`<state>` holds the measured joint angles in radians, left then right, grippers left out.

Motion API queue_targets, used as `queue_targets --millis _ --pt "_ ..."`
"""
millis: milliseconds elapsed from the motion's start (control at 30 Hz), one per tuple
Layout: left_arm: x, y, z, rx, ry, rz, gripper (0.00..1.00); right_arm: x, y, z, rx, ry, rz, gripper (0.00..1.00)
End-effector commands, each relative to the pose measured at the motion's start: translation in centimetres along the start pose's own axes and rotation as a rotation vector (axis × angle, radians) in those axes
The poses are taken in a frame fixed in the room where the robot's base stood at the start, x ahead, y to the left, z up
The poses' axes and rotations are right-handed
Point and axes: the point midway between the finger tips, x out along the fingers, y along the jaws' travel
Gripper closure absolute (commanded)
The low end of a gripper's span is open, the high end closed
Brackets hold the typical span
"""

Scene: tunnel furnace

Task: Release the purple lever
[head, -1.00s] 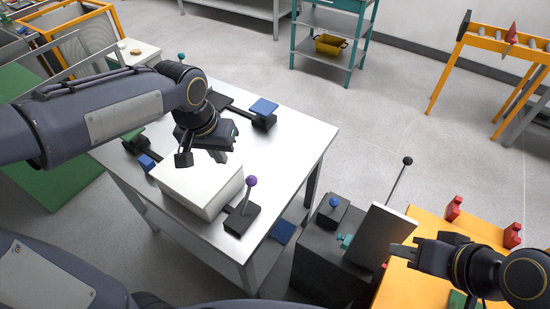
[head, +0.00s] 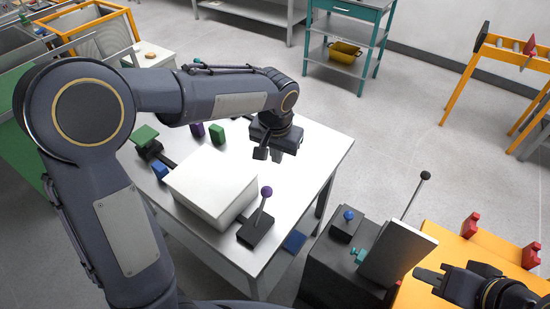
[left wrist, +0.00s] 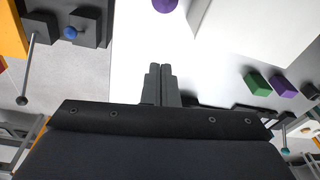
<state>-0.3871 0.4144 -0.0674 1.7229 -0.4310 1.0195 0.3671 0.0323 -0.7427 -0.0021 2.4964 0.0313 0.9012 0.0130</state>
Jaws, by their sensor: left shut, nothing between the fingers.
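The purple lever (head: 266,191) is a purple ball on a grey rod. It stands tilted slightly right on a black base at the front of the white-topped table (head: 315,165). Its purple ball (left wrist: 165,4) also shows at the top edge of the left wrist view. My left gripper (head: 275,153) is above the table, behind the lever and apart from it. Its fingers (left wrist: 160,84) are together and empty in the left wrist view. My right gripper (head: 425,277) is at the lower right, far from the lever; its opening is unclear.
A white box (head: 212,184) stands just left of the lever. Purple (head: 197,129) and green (head: 217,134) blocks stand behind it. A dark stand with a blue knob (head: 349,215) and a black-knobbed rod (head: 425,176) is to the right. The table's right part is clear.

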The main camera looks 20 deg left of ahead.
Motion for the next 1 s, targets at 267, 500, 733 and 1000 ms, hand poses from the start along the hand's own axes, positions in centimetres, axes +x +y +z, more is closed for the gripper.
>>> queue_targets --millis 267,500,733,1000 --pt "6.2 -0.1 0.1 -0.001 -0.007 -0.001 1.00 0.1 0.0 0.1 0.000 0.000 0.000 0.70" --pt "6.7 0.0 2.3 0.000 0.000 0.001 1.00 -0.4 -0.2 -0.2 0.000 0.000 0.000 0.70" --pt "6.3 0.0 3.7 -0.002 0.000 0.000 1.00 -0.6 -0.2 -0.3 0.000 0.000 0.000 0.70" --pt "6.3 0.0 3.8 -0.002 -0.001 0.000 1.00 -0.5 -0.2 -0.3 0.000 0.000 0.000 0.70"
